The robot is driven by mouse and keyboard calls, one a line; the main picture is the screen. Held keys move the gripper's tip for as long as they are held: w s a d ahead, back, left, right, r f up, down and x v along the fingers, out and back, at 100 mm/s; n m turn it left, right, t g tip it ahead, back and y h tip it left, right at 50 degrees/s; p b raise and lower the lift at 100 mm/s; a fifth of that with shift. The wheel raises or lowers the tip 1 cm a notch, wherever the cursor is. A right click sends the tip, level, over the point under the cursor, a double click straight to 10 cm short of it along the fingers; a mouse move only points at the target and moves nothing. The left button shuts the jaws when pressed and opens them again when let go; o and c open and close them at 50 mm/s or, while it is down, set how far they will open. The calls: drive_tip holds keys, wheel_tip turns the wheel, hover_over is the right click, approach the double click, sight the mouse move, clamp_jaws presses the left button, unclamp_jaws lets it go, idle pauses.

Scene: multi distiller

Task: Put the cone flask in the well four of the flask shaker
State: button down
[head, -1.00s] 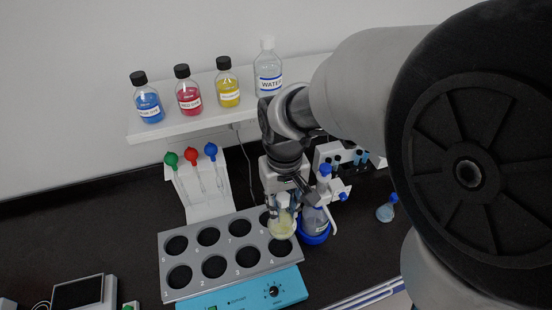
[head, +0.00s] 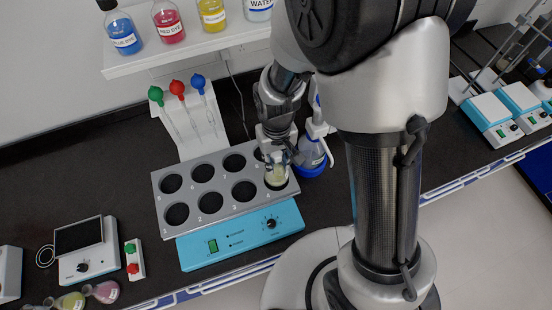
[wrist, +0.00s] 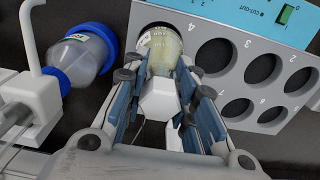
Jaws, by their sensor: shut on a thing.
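The cone flask (head: 276,177) holds pale yellow liquid and stands at the front right well, well four, of the flask shaker (head: 225,205). In the wrist view the flask (wrist: 163,47) lies within that well's dark ring, beside the printed 4. I cannot tell whether its base rests on the well floor. My gripper (wrist: 160,80) is shut on the flask's neck. In the head view my gripper (head: 280,155) is above the shaker's right end and partly hides the well behind.
A blue-based bottle (head: 311,155) stands close to the shaker's right end; it also shows in the wrist view (wrist: 85,50). A pipette rack (head: 185,115) is behind the shaker. A hot plate (head: 85,250) stands at left. The other visible wells are empty.

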sight(276, 167)
wheel_tip(276, 167, down, 4)
drive_tip(key=shift+w+f, duration=0.1)
drive_tip(key=shift+b, duration=0.35)
drive_tip(key=c, duration=1.8)
unclamp_jaws()
drive_tip(key=shift+f, duration=0.1)
drive_tip(key=o, duration=0.5)
wheel_tip(276, 167, up, 13)
drive_tip(key=shift+f+p, duration=0.2)
drive_tip(key=shift+p, duration=0.75)
